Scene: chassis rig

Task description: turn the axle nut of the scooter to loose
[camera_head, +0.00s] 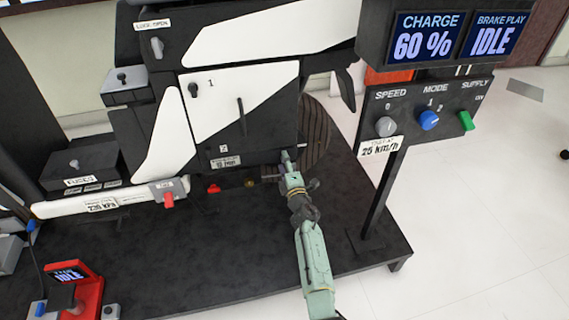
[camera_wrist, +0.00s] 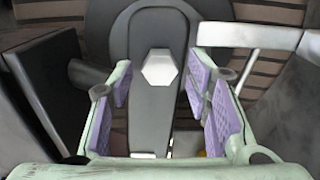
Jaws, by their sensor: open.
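The axle nut (camera_wrist: 159,68) is a pale hexagonal head on a grey upright arm in front of the wheel (camera_wrist: 120,35), in the wrist view. My gripper (camera_wrist: 158,86) is open, with its purple-padded fingers to the left and right of the nut. A gap shows on both sides, and no contact is visible. How deep the nut sits between the fingertips I cannot tell. In the head view my gripper (camera_head: 287,157) reaches low beside the dark tyre (camera_head: 318,135) under the scooter body (camera_head: 245,110). The nut cannot be made out there.
A light bar (camera_wrist: 245,36) crosses close to the right finger in the wrist view. In the head view, a control panel (camera_head: 408,122) stands on a post (camera_head: 382,195) to the right of my arm. The dark platform (camera_head: 200,255) is bare in the middle.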

